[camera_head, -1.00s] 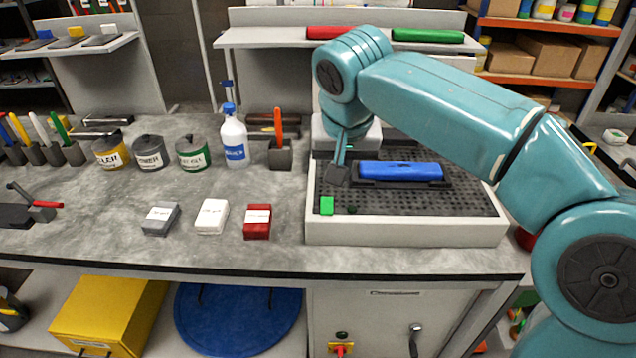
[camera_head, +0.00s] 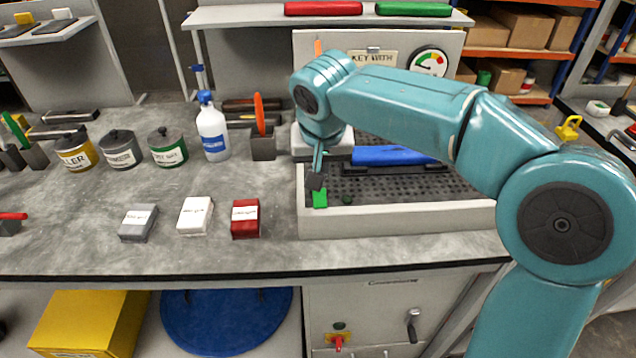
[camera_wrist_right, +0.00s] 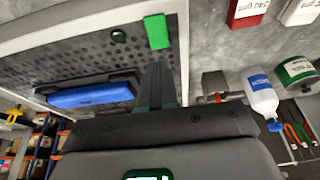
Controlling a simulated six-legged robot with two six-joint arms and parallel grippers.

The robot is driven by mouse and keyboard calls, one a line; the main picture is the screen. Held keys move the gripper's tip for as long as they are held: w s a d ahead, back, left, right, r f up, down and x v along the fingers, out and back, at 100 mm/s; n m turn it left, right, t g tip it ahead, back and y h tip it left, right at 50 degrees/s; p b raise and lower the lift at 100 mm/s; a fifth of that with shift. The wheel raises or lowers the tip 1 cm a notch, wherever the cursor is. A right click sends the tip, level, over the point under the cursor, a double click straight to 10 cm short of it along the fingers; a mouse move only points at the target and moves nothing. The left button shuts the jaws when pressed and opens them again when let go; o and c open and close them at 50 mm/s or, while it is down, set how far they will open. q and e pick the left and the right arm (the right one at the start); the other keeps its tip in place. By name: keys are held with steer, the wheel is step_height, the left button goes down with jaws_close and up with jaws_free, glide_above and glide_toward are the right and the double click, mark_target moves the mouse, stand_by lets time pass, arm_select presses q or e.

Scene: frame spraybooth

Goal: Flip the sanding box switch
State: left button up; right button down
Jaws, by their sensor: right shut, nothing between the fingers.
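The sanding box (camera_head: 400,219) is a light box with a dark perforated top on the right half of the bench. Its green switch (camera_head: 320,199) stands at the front left corner of that top. My right gripper (camera_head: 315,182) is shut and empty, pointing down just behind the switch and overlapping its upper part in the head view. In the right wrist view the shut fingers (camera_wrist_right: 157,78) point toward the green switch (camera_wrist_right: 157,31), with a small gap in the picture. I cannot tell whether they touch. My left gripper is not in view.
A blue sanding block (camera_head: 392,156) lies on the perforated top beside my gripper. A small dark knob (camera_head: 347,199) sits right of the switch. Left of the box are a red box (camera_head: 246,219), a white bottle (camera_head: 212,135) and an orange-handled tool in a holder (camera_head: 263,149).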

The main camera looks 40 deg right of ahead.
mark_target(320, 195)
steer(key=x, duration=0.4)
steer(key=shift+s+a+f, duration=0.2)
steer(key=shift+s+f, duration=0.05)
steer(key=shift+f, duration=0.25)
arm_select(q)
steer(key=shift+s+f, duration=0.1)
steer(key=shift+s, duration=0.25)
arm_select(e)
steer(key=shift+s+r, duration=0.1)
steer(key=shift+s, duration=0.05)
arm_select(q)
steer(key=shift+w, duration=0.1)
